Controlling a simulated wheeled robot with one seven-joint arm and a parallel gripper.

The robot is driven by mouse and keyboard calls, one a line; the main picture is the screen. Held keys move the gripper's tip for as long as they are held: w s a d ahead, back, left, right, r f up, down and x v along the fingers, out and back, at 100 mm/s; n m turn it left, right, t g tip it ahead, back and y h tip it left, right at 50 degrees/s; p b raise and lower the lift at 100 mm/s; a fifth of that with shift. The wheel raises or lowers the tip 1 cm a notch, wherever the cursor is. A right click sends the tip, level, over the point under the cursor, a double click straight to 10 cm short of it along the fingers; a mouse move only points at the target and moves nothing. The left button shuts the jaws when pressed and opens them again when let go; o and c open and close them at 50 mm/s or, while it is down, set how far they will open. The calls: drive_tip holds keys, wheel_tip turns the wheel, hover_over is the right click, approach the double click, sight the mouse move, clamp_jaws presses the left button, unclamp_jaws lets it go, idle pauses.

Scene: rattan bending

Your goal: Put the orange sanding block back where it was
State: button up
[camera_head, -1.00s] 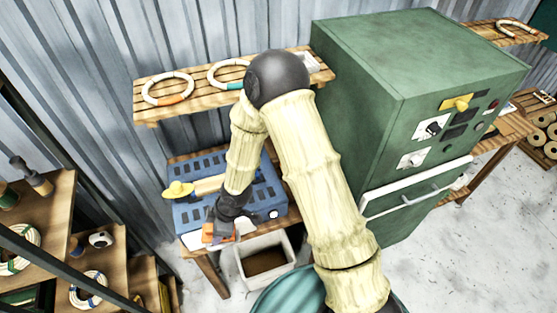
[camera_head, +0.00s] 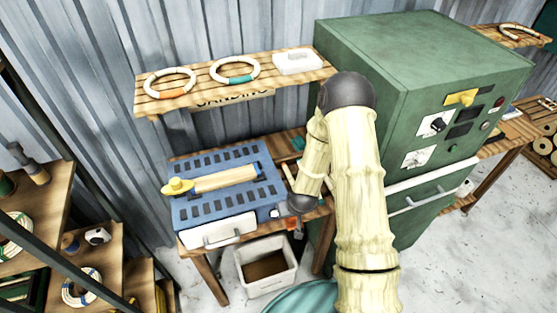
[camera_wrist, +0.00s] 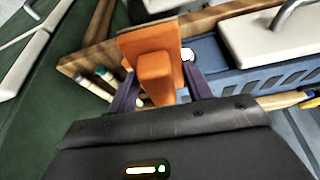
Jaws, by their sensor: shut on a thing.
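The orange sanding block (camera_wrist: 156,68) is between the fingers of my gripper (camera_wrist: 160,88) in the wrist view. It has a flat plate and a thicker grip part, which the fingers hold. In the head view my gripper (camera_head: 295,205) is at the front right of the blue slotted sanding box, and only a bit of the orange block (camera_head: 292,224) shows below it. The block is near the front edge of the wooden bench (camera_wrist: 75,65); I cannot tell whether it touches the bench. My arm hides part of the bench's right end.
The blue box (camera_head: 190,212) carries a wooden piece with a yellow end (camera_head: 215,181). A teal item (camera_head: 298,143) lies behind on the bench. The green cabinet (camera_head: 365,110) stands close on the right. A white bin (camera_head: 250,282) is below. Rings (camera_head: 172,82) lie on the shelf (camera_head: 160,103).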

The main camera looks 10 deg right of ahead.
drive_tip(key=d+f+m+b, duration=0.1)
drive_tip(key=d+f+b, duration=0.2)
drive_tip(key=f+b, duration=0.4)
wheel_tip(320, 180, down, 2)
drive_tip(key=shift+m+h, duration=0.3)
